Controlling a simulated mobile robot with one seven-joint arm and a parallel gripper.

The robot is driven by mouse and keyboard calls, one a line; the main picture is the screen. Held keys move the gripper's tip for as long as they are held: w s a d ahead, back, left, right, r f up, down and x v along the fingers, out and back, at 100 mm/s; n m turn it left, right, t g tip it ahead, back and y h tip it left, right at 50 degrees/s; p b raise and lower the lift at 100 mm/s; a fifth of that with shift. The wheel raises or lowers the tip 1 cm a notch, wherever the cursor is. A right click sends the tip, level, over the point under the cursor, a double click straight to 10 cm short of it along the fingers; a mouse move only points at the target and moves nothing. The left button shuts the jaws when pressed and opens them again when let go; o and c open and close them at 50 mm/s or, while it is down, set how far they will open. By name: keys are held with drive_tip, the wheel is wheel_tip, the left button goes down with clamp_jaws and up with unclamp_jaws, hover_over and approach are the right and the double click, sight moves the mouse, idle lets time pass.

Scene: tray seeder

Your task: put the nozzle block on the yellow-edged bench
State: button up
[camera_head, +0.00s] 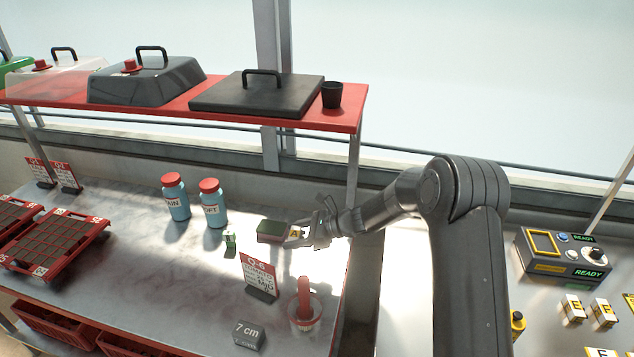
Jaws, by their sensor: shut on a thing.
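My gripper (304,234) reaches left over the grey-topped bench with its jaws shut on a small block (271,231). The block has a dark green top, a reddish side and a yellow label at its right end; I take it as the nozzle block. The fingers partly hide that end. I cannot tell whether the block touches the bench top. The other bench (540,337) is at the right, pale-topped, with yellow-marked things on it; I cannot make out its yellow edge clearly. My arm hides part of the gap between the benches.
A sign (258,276), a red-handled tool in a clear cup (305,310), a small green-and-white item (230,242) and two blue bottles (175,198) stand near the block. The right bench holds a control box (563,258) and several yellow-marked blocks (573,308).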

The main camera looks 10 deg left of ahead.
drive_tip(key=d+r+m+t+h, duration=0.25)
drive_tip(key=d+m+t, duration=0.25)
drive_tip(key=d, duration=0.7)
drive_tip(key=d+r+m+t+h, duration=0.1)
drive_tip(key=d+m+t+h, duration=0.4)
drive_tip(key=d, duration=0.8)
drive_tip(key=d+r+m+t+h, duration=0.2)
drive_tip(key=d+m+t, duration=0.3)
drive_tip(key=d, duration=0.7)
drive_tip(key=a+f+n+g+y, duration=0.1)
drive_tip(key=a+n+g+y, duration=0.2)
drive_tip(key=a, duration=0.9)
drive_tip(key=a+f+n+g+y, duration=0.2)
drive_tip(key=a+n+g, duration=0.5)
drive_tip(key=a, duration=0.5)
drive_tip(key=a+f+n+g+y, duration=0.2)
drive_tip(key=a+n+g+y, duration=0.2)
drive_tip(key=a, duration=0.9)
drive_tip(key=shift+f+n+g+y, duration=0.2)
drive_tip(key=shift+n+g+y, duration=0.05)
drive_tip(key=shift+n+g, duration=0.25)
hover_over(259, 257)
drive_tip(key=s+d, duration=0.1)
drive_tip(key=s, duration=0.1)
wheel_tip(259, 257, down, 7)
drive_tip(key=shift+d, duration=0.1)
drive_tip(key=shift+f, duration=1.75)
drive_tip(key=shift+f, duration=0.15)
drive_tip(key=o, duration=1.1)
drive_tip(key=shift+c, duration=0.2)
